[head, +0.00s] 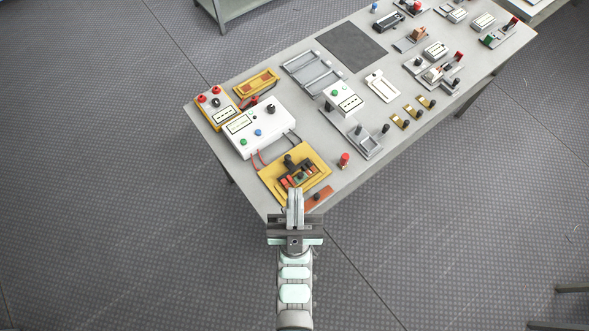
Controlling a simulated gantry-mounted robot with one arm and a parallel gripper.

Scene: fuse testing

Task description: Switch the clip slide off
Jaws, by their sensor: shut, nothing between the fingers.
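A yellow fixture plate (318,161) lies at the near left end of the table. On it sits a dark clip block (297,174) with a black knob (289,160) and red, orange and green marks; this looks like the clip slide, but its position is too small to read. My gripper (295,192) is shut and empty, with fingers pointing at the plate's near edge. In the picture the fingertips lie just below the clip block and hide part of that edge. I cannot tell whether they touch anything.
A white tester box (259,128) stands behind the plate, joined to it by red and dark wires. A red-topped peg (344,160) and an orange strip (318,198) lie to the right. Many fixtures fill the grey table (222,160). A dark mat (350,48) is bare.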

